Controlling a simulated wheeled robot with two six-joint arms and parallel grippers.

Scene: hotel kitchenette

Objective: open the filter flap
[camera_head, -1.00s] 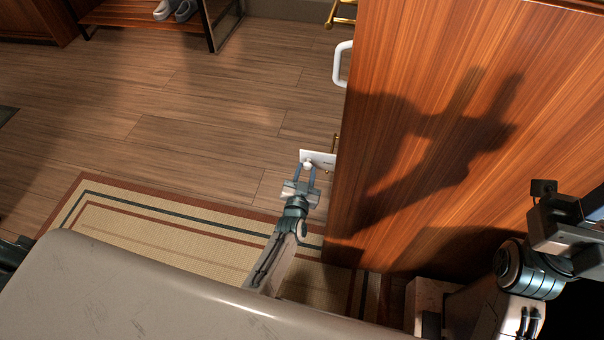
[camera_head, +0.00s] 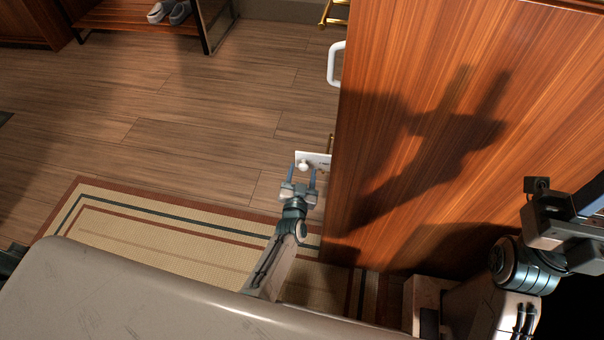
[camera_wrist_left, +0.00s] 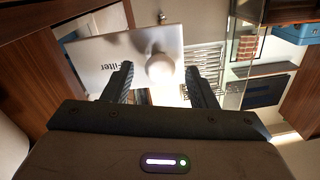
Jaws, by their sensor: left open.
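The filter flap (camera_head: 322,160) is a small white panel that stands out from the front of the wooden cabinet, low down. In the left wrist view the flap (camera_wrist_left: 108,62) shows the word "Filter" and a round white knob (camera_wrist_left: 160,68). My left gripper (camera_head: 302,174) is open, with one finger on each side of the knob (camera_head: 303,164). In the left wrist view a gap shows between the knob and each finger of the left gripper (camera_wrist_left: 161,84). My right arm shows at the right edge, but its fingers are not visible.
The wooden cabinet (camera_head: 440,120) fills the right side. A white handle (camera_head: 335,64) and brass handles stick out of its front. A striped rug (camera_head: 160,235) lies on the wood floor. A shoe bench (camera_head: 140,17) stands far back. Open floor lies left of the flap.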

